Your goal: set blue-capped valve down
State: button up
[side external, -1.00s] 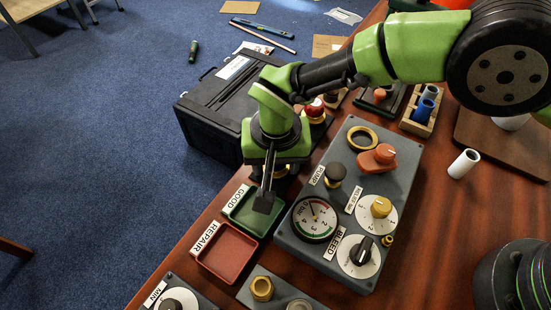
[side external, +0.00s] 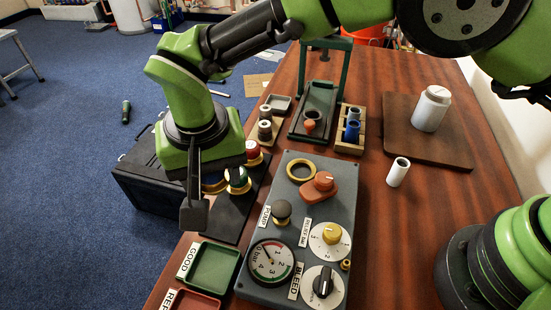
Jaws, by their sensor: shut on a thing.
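My gripper (side external: 203,200) points down near the table's left edge, in the picture above the green GOOD tray (side external: 216,268). Its near finger hides most of what it is shut on. The grey manifold panel (side external: 262,218) lies to the right, with a gauge, knobs and an empty-looking brass ring (side external: 301,170). The valve's lower end is hidden.
A dark mat (side external: 225,222) behind my gripper carries a green-capped part (side external: 238,180) and a red-capped one (side external: 252,152). The red REPAIR tray (side external: 194,304) is cut off at the bottom. A black case (side external: 145,175) stands off the table's left edge.

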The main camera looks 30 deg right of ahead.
jog(key=w+d+r, duration=0.2)
jog(key=d+r, duration=0.1)
jog(key=d, duration=0.5)
jog(key=w+d+r, duration=0.2)
jog(key=d+r, duration=0.2)
jog(key=d, duration=0.4)
jog(key=s+d+r+n, duration=0.1)
jog(key=s+d+r, duration=0.1)
jog(key=d, duration=0.5)
jog(key=s+d+r+n, duration=0.1)
jog(key=s+d+r, duration=0.15)
jog(key=d, duration=0.55)
jog(key=w+d+f+m, duration=0.2)
jog(key=w+d+f, duration=0.6)
jog(key=w, duration=0.4)
notch_tip(320, 180, down, 8)
jog(key=shift+w+a+r, duration=0.1)
jog(key=shift+r, duration=0.05)
jog(key=shift+f, duration=2.1)
jog(key=shift+f, duration=0.15)
